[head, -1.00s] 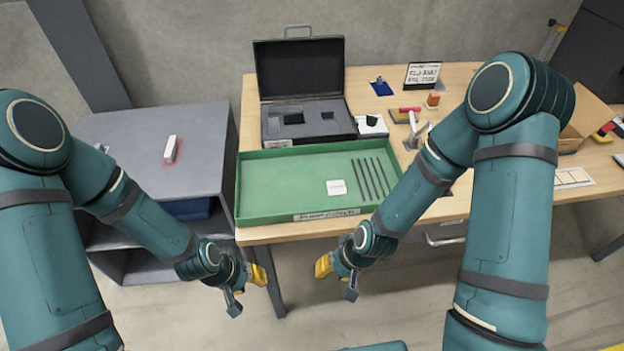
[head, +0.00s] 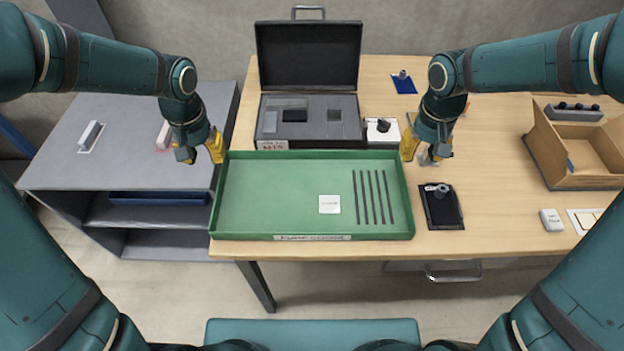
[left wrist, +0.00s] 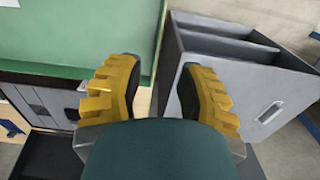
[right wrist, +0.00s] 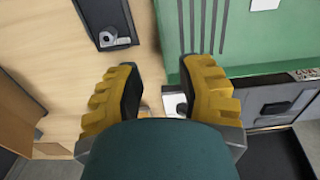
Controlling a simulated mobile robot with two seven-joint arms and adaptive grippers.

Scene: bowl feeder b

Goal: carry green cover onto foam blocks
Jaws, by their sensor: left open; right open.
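The green cover (head: 290,204) looks like a shallow tray with raised rims and a front label. It lies flat on the wooden table, with a white card and several dark strips on it. My left gripper (head: 201,152) is open and empty by its far left corner. In the left wrist view the cover's edge (left wrist: 157,50) runs between the fingers (left wrist: 158,75). My right gripper (head: 422,152) is open and empty by the far right corner; its wrist view shows the cover's edge (right wrist: 161,30) between the fingers (right wrist: 164,75). I cannot clearly identify the foam blocks.
An open black case (head: 308,60) with a grey insert stands behind the cover. A grey cabinet (head: 60,160) is left of the table. On the right are a black pad (head: 437,218) with a metal part and a cardboard box (head: 570,182).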

